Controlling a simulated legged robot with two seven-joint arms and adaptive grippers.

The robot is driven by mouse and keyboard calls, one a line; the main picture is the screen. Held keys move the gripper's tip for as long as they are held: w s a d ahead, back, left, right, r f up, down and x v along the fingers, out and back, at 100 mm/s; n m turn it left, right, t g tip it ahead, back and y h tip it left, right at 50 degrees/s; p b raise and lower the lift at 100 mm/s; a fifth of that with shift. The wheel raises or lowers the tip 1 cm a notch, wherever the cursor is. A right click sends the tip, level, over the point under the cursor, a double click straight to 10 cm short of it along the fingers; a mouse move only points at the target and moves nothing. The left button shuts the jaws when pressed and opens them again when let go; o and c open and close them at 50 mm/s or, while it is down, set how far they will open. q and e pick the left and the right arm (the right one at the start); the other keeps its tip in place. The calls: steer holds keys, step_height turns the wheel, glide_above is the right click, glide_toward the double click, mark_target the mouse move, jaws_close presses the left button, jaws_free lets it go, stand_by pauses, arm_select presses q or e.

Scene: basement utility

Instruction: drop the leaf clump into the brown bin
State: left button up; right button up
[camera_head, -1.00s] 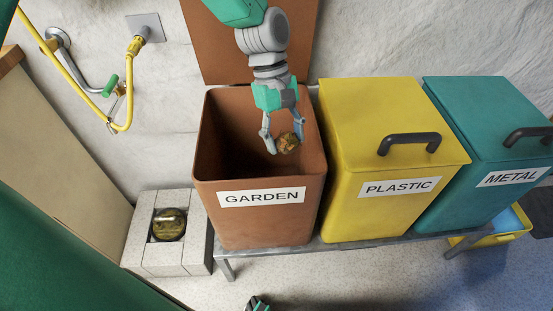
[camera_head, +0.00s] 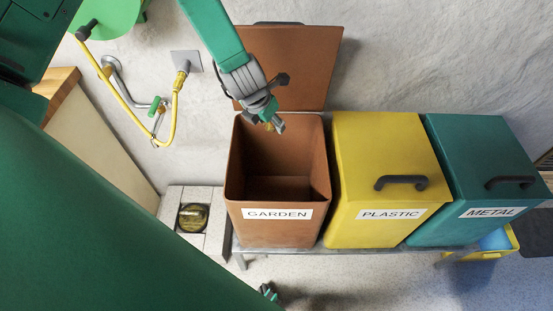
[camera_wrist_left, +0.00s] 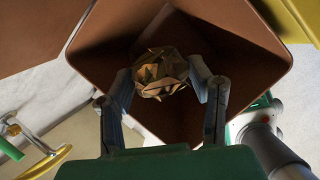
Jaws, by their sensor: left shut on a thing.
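The leaf clump (camera_wrist_left: 160,75) is a crumpled brown and yellowish bundle between the two fingers of my left gripper (camera_wrist_left: 163,88) in the left wrist view. My left gripper is shut on it. In the head view my left gripper (camera_head: 271,126) is over the back part of the brown bin (camera_head: 275,232), which is labelled GARDEN, and the clump is mostly hidden there. The bin's lid stands open behind it. In the wrist view the bin's open mouth (camera_wrist_left: 235,45) lies beyond the clump. A small part of my right gripper (camera_head: 268,292) shows at the bottom edge.
The yellow PLASTIC bin (camera_head: 380,165) and the teal METAL bin (camera_head: 480,160) stand closed to the right. A yellow hose (camera_head: 172,125) and a tap are on the wall at left. A block-framed floor fitting (camera_head: 193,218) lies left of the bin.

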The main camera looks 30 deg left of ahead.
arm_select(q)
step_height(320, 180, down, 6)
steer(key=b, duration=0.5)
steer(key=o, duration=1.1)
steer(key=v, duration=1.2)
